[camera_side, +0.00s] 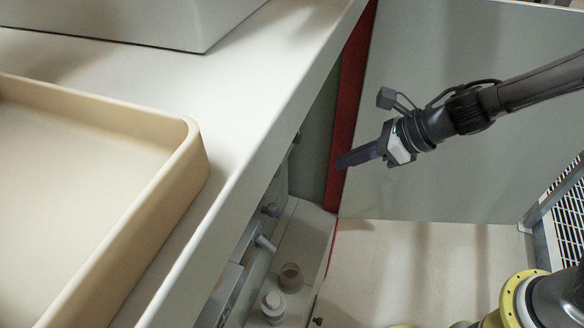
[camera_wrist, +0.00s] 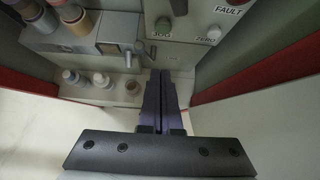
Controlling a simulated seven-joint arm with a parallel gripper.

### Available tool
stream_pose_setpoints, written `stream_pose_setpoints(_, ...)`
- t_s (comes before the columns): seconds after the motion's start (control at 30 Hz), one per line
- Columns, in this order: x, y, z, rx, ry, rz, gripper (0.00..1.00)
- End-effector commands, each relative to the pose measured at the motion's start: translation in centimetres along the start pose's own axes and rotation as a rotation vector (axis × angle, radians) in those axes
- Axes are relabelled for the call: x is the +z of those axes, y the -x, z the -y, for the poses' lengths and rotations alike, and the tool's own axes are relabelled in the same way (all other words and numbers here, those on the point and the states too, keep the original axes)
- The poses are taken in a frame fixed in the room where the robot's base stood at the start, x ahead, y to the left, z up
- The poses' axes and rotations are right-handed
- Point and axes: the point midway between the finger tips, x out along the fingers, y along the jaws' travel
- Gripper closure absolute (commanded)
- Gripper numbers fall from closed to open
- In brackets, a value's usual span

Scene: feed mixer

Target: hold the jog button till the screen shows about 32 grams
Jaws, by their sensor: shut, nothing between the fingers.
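In the wrist view, a green round button (camera_wrist: 163,25) sits on a grey panel above a label that seems to read JOG. My gripper (camera_wrist: 163,73) is shut and empty, its dark fingers together and pointing at the machine, with the tips below the button in the picture. They appear apart from it. In the side view, my gripper (camera_side: 342,163) hangs in front of the red upright, right of the counter. The panel face with the buttons is hidden in the side view. I can make out no gram reading in either view.
A white button (camera_wrist: 213,32) marked ZERO and a FAULT label (camera_wrist: 229,10) are right of the green button. Several small capped containers (camera_wrist: 71,78) stand on a ledge at left. In the side view, a beige tray (camera_side: 193,160) rests on the white counter (camera_side: 262,85).

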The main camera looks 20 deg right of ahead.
Motion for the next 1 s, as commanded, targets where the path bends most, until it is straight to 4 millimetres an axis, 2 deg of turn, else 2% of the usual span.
stream_pose_setpoints(0.13,0.0,-0.2,0.0,-0.001,-0.001,0.0,1.0)
stream_pose_setpoints(0.27,0.0,-1.2,0.0,0.0,-0.002,-0.001,1.0)
stream_pose_setpoints(0.77,-0.1,-10.3,0.0,0.0,-0.002,-0.002,1.0)
stream_pose_setpoints(1.0,2.0,-12.0,0.1,-0.001,-0.001,0.0,1.0)
